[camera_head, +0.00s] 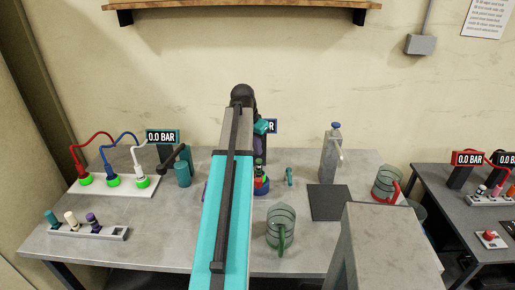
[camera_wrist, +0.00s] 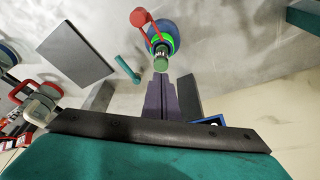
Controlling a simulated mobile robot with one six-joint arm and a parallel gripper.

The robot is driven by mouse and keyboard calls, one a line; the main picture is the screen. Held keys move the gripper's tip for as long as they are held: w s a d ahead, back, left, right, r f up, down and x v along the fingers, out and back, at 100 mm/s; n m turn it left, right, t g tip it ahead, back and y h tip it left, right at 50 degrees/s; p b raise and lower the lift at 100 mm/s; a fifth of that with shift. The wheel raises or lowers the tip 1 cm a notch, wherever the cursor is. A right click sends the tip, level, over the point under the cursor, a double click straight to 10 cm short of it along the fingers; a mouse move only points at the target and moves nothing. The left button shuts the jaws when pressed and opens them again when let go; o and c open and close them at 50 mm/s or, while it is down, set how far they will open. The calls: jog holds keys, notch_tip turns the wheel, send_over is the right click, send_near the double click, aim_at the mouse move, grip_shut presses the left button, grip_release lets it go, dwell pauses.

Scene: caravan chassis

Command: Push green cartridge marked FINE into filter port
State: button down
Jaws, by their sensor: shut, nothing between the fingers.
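The green cartridge (camera_wrist: 160,63) stands upright, as far as I can tell, in the filter port (camera_wrist: 162,33), a round blue housing with a green ring and a red lever. Part of the cartridge shows above the housing; I cannot tell how deep it sits, and no FINE marking is readable. In the head view the port (camera_head: 262,186) is beside my arm and partly hidden by it. My gripper (camera_wrist: 162,80) is shut and empty, its purple fingertips close to the cartridge top; I cannot tell whether they touch.
A jug with a green handle (camera_head: 281,229) stands front right of the port. A small teal piece (camera_head: 289,177), dark mat (camera_head: 328,203) and grey dispenser (camera_head: 330,158) are to the right. A cartridge rack (camera_head: 115,234) is at far left. A blue-framed display (camera_wrist: 210,121) stands nearby.

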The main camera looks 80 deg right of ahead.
jog(key=shift+r, duration=0.1)
jog(key=b+v, duration=0.3)
jog(key=v, duration=1)
jog(key=shift+r, duration=0.25)
jog(key=shift+w, duration=0.1)
dwell(0.3)
